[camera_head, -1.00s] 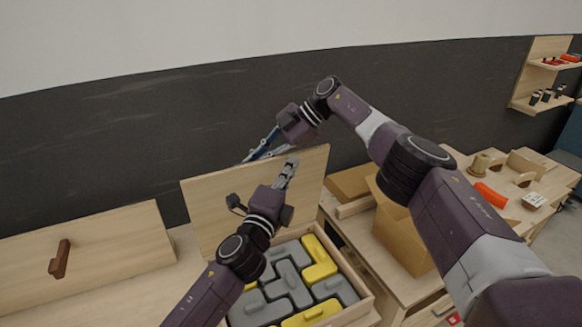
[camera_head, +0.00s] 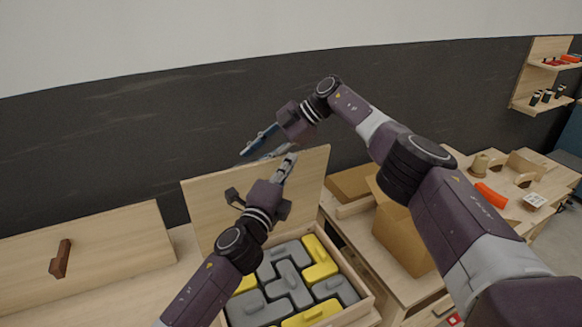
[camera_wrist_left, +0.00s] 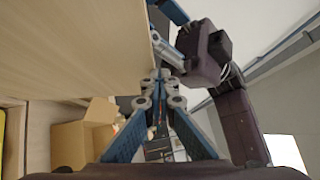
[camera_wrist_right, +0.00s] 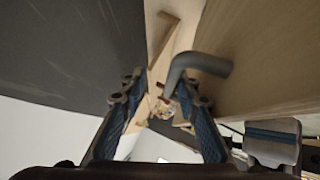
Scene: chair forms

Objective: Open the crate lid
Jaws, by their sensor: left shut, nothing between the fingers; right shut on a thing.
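The crate (camera_head: 357,312) holds grey and yellow blocks. Its wooden lid (camera_head: 313,190) stands upright at the crate's back edge. My left gripper (camera_head: 291,158) is shut and empty in front of the lid, near its top edge; the left wrist view shows its closed fingertips (camera_wrist_left: 158,78) beside the lid's edge (camera_wrist_left: 135,45). My right gripper (camera_head: 254,152) is behind the lid's top. In the right wrist view a grey bent handle (camera_wrist_right: 190,66) on the lid's outer face (camera_wrist_right: 265,50) reaches between its fingertips (camera_wrist_right: 160,85). The lid hides the handle in the head view.
A cardboard box (camera_head: 398,235) stands on the table right of the crate, near my right arm. A wooden panel with a brown handle (camera_head: 60,259) is at the left. A dark wall (camera_head: 120,110) rises behind.

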